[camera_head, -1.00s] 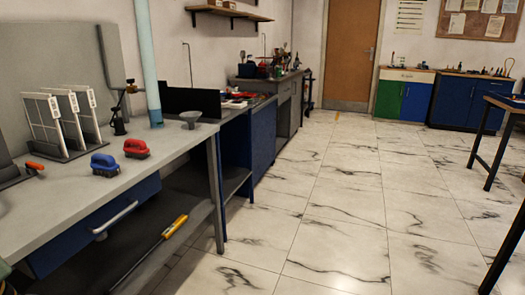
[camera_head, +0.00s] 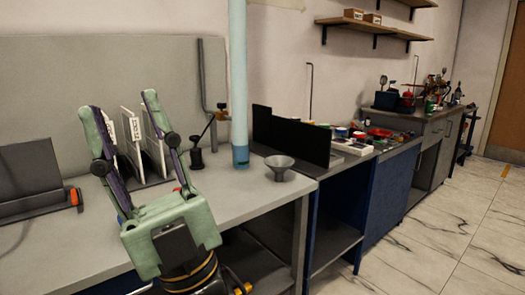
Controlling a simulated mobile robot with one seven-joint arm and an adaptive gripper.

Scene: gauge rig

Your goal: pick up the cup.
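A small grey, funnel-shaped cup (camera_head: 279,166) with a wide rim stands upright on the grey workbench (camera_head: 246,205), near its right end and just right of a pale blue vertical pipe (camera_head: 239,90). My gripper (camera_head: 122,106) is in the left part of the view, its green fingers pointing up and spread apart. It is open, with nothing seen between the fingers. It is left of the cup and apart from it. My gripper hides part of the bench top behind it.
A rack of white panels (camera_head: 153,140) and a dark stand (camera_head: 197,155) are behind my gripper. A dark upright panel (camera_head: 290,137) stands behind the cup. A dark grey holder (camera_head: 30,180) is at far left. The bench around the cup is mostly clear.

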